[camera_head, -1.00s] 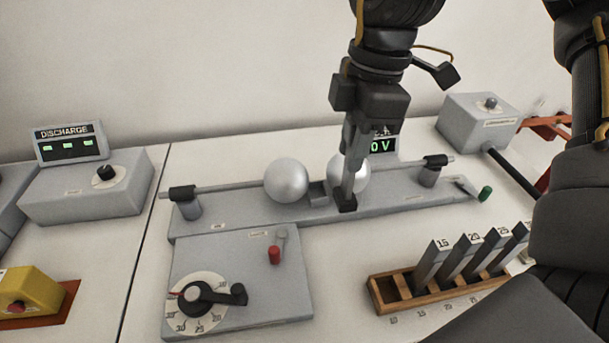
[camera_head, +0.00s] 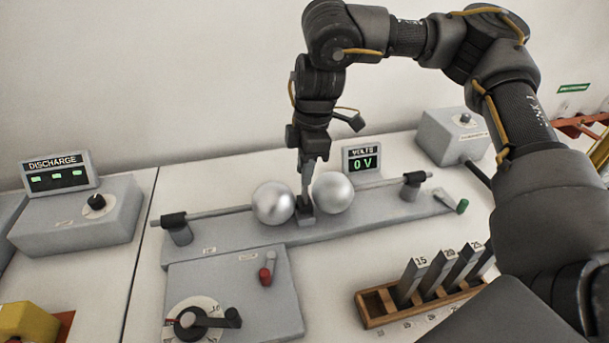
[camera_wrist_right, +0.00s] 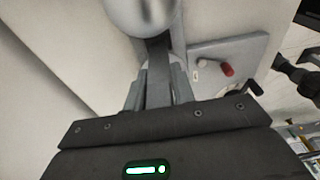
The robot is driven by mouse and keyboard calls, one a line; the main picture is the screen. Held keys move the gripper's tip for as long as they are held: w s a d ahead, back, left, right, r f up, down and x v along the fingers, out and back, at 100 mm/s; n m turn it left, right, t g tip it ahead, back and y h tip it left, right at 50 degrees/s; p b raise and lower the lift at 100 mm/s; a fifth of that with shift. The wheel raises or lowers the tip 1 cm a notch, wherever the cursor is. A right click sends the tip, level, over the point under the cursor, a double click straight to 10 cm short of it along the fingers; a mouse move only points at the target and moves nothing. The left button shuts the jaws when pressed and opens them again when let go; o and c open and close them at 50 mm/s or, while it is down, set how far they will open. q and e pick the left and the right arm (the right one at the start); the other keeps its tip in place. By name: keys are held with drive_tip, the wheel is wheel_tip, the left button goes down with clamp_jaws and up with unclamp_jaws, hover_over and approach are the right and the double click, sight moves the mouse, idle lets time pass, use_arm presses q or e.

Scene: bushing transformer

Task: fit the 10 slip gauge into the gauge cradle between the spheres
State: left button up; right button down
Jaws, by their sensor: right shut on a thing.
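My right gripper (camera_head: 305,195) points down between the two silver spheres, the left sphere (camera_head: 273,203) and the right sphere (camera_head: 333,193). It is shut on the 10 slip gauge, a narrow grey bar (camera_wrist_right: 158,72) between the fingers in the wrist view. The gauge cradle (camera_head: 305,217) is a small grey block below the fingertips, in the gap between the spheres. The fingers cover most of the gauge in the head view, so I cannot tell whether its lower end is seated. My left gripper is out of view.
A wooden rack (camera_head: 372,318) at the lower right holds several marked gauges, with its leftmost slot empty. A VOLTS display (camera_head: 362,160) reads 0 V behind the right sphere. A control panel with a dial (camera_head: 193,318) and red-tipped lever (camera_head: 266,274) lies in front.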

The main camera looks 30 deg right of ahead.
sight(302, 195)
drive_tip(key=shift+w+f, duration=0.2)
drive_tip(key=shift+f, duration=0.75)
drive_tip(key=shift+w+f, duration=0.15)
drive_tip(key=shift+f, duration=0.8)
drive_tip(key=shift+s, duration=0.1)
drive_tip(key=shift+f, duration=0.1)
drive_tip(key=c, duration=1.2)
unclamp_jaws()
drive_tip(key=shift+o, duration=0.2)
wheel_tip(302, 195, up, 12)
drive_tip(key=d, duration=0.1)
drive_tip(key=shift+s+d, duration=0.2)
